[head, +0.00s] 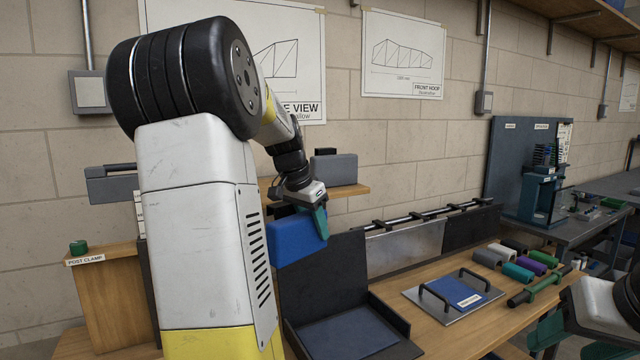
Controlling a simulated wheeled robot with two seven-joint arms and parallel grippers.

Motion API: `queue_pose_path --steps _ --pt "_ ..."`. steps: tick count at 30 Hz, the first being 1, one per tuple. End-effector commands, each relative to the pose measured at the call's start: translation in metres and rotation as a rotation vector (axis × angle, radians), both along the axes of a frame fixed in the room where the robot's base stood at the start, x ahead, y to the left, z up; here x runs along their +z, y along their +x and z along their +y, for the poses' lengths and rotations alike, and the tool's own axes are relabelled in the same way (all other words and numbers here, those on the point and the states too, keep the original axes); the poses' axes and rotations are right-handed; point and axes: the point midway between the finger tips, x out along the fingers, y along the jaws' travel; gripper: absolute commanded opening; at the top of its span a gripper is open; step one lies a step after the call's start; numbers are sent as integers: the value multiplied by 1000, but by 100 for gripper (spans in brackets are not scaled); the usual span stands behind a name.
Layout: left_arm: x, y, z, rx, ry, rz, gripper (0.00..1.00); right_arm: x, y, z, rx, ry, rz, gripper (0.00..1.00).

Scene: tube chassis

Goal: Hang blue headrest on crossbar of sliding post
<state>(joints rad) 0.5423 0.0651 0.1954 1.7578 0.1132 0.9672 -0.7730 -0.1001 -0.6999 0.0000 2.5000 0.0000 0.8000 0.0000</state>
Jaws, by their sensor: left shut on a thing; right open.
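The blue headrest (292,244) is a block held up in the air near the wooden shelf, above the black open case. My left gripper (318,222) is shut on it, with a green finger against its right end. My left arm covers the area behind and to the left. I cannot make out the sliding post or its crossbar; a wooden block labelled "POST CLAMP" (88,260) with a green knob (78,246) stands at the left. My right gripper (575,345) is at the lower right edge, open and empty, with green fingers partly cut off.
A black case (400,347) with a blue pad (345,335) lies open below. A metal plate (420,303) with black handles and a blue sheet (463,293) is on the bench, near coloured rolls (517,272). A long rail (425,215) runs along the wall.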

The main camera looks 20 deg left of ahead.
Motion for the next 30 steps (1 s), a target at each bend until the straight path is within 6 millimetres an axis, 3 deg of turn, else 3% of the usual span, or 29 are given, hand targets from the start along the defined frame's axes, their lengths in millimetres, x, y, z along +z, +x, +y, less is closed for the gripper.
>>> queue_pose_path --steps 1,6,9,12,21,29,30 --pt "-27 -5 -20 27 -2 9 0 0 0 0 0 0 0 55" --pt "-116 -13 -74 172 0 13 0 0 0 0 0 0 0 55" --pt "-159 -16 -105 234 2 12 0 0 0 0 0 0 0 55" --pt "-186 -18 -128 273 3 7 0 0 0 0 0 0 0 55" --pt "-223 -25 -162 324 1 2 0 0 0 0 0 0 0 55" --pt "-231 -27 -167 344 0 0 0 0 0 0 0 0 0 55" --pt "-230 -26 -167 345 -1 0 0 0 0 0 0 0 0 51"
